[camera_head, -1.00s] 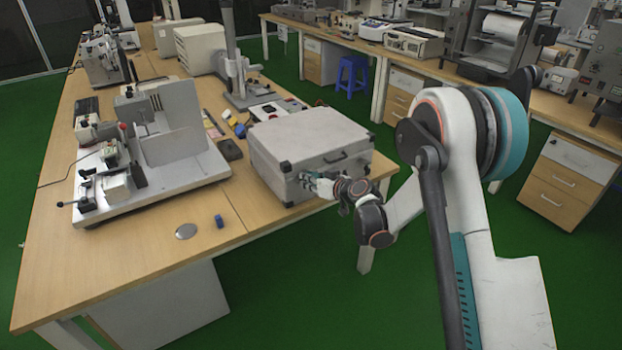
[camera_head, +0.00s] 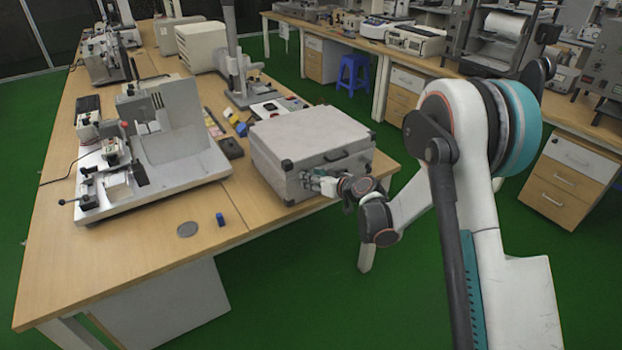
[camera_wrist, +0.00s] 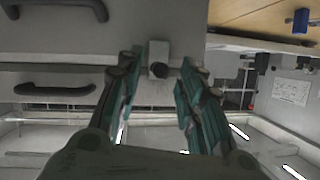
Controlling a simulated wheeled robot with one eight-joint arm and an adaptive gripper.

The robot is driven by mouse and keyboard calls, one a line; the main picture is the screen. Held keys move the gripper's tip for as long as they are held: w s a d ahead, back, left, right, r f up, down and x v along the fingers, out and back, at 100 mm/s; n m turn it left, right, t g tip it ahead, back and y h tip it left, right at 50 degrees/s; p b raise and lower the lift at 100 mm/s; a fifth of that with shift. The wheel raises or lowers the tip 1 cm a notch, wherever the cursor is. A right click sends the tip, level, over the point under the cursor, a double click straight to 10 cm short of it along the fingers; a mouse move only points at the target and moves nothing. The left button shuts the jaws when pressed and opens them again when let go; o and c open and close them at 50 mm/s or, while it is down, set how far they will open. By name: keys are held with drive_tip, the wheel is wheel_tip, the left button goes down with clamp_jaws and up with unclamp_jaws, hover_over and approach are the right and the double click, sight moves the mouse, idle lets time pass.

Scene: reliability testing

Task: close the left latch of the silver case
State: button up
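The closed silver case (camera_head: 310,135) lies flat on the wooden table near its right edge, its handle side facing my arm. My gripper (camera_head: 308,180) is at the left part of that front side. In the wrist view my gripper (camera_wrist: 160,82) is open, its two teal-and-dark fingers apart. A small metal latch (camera_wrist: 158,50) with a dark round part shows between and just ahead of the fingertips. I cannot tell whether the fingers touch it or how far it is fastened. In the head view the gripper hides the latch.
A dark handle (camera_wrist: 55,88) is left of the fingers in the wrist view. A small blue object (camera_head: 220,219) and a round grey disc (camera_head: 187,229) lie on the table. A grey machine (camera_head: 150,160) stands left of the case. The table's front edge is below the gripper.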

drive_tip(key=v, duration=1)
drive_tip(key=shift+s, duration=0.3)
drive_tip(key=shift+d+r, duration=0.15)
drive_tip(key=s+d+r+m+g+h, duration=0.1)
drive_tip(key=s+d+r+h, duration=0.15)
drive_tip(key=s+r, duration=0.45)
drive_tip(key=s+d+r+m+g+h, duration=0.1)
drive_tip(key=s+d+r+m+h, duration=0.1)
drive_tip(key=s+d+r, duration=0.35)
drive_tip(key=s+d+m+h, duration=0.1)
drive_tip(key=s+d, duration=0.3)
drive_tip(key=s, duration=0.7)
drive_tip(key=s+d+m+g+h, duration=0.1)
drive_tip(key=s+d+m+h, duration=0.1)
drive_tip(key=s, duration=1)
drive_tip(key=shift+s+d+r+h, duration=0.2)
drive_tip(key=shift+d+r+h, duration=0.2)
drive_tip(key=shift+d+h, duration=0.45)
drive_tip(key=shift+d, duration=0.1)
